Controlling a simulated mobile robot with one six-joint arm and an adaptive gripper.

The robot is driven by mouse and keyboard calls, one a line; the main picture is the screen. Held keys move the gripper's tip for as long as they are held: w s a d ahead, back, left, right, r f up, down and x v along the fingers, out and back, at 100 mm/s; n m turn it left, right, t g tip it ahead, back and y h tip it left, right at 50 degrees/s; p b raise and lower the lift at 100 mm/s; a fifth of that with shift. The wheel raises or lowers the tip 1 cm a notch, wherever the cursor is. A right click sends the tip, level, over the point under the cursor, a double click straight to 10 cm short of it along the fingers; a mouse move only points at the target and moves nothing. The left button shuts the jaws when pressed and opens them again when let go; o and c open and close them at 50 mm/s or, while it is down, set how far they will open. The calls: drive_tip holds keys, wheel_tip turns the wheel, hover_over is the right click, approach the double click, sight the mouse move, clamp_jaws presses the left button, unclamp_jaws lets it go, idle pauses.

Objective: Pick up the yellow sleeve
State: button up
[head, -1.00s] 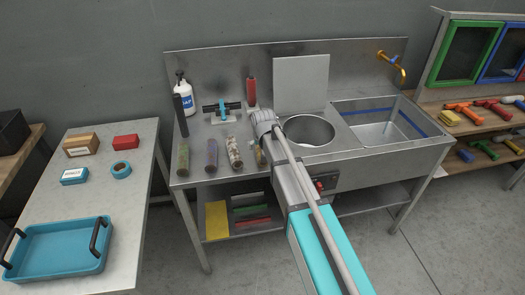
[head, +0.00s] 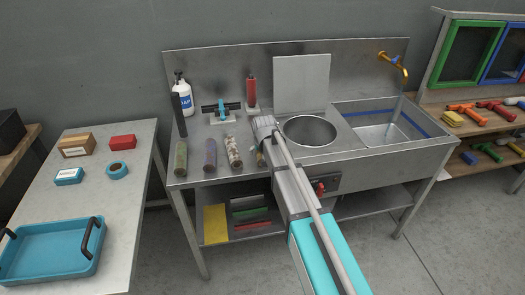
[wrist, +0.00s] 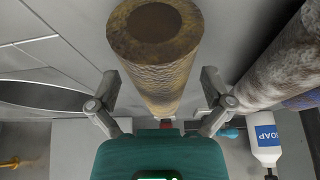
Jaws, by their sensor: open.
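The yellow sleeve, a worn yellow-brown tube (wrist: 160,70), lies between the two fingers of my gripper (wrist: 160,92) in the wrist view, its round end towards the camera. The fingers are open, one on each side; I cannot tell whether they touch it. In the head view, only a small part of the sleeve (head: 260,156) shows beside my arm, at the right end of a row of sleeves on the metal counter. My arm hides most of the sleeve and the fingers there.
A mottled sleeve (head: 233,152) stands close to the left, with a purple sleeve (head: 210,154) and a green sleeve (head: 181,160) beyond. A round basin (head: 310,130) lies to the right. A soap bottle (head: 183,97) stands at the back left. A blue tray (head: 52,262) rests on the side table.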

idle(0.3)
drive_tip(key=c, duration=1.2)
drive_tip(key=shift+r, duration=0.15)
wheel_tip(320, 180, up, 3)
drive_tip(key=p, duration=0.3)
drive_tip(key=s+r+p, duration=0.1)
drive_tip(key=r+p, duration=0.1)
drive_tip(key=s+d+r+p, duration=0.1)
drive_tip(key=s+r+p, duration=0.3)
drive_tip(key=shift+d+r+p, duration=0.25)
drive_tip(key=shift+d+p, duration=0.05)
drive_tip(key=shift+p, duration=0.05)
drive_tip(key=shift+s+d+r+p, duration=0.45)
drive_tip(key=shift+s+r+p, duration=0.1)
drive_tip(key=shift+s, duration=0.85)
drive_tip(key=shift+s+d+r+p, duration=0.4)
drive_tip(key=shift+s+r+p, duration=0.15)
drive_tip(key=shift+s, duration=0.85)
drive_tip(key=shift+s+d+r+p, duration=0.45)
drive_tip(key=shift+s+r+p, duration=0.1)
drive_tip(key=shift+s, duration=0.85)
drive_tip(key=shift+s, duration=0.1)
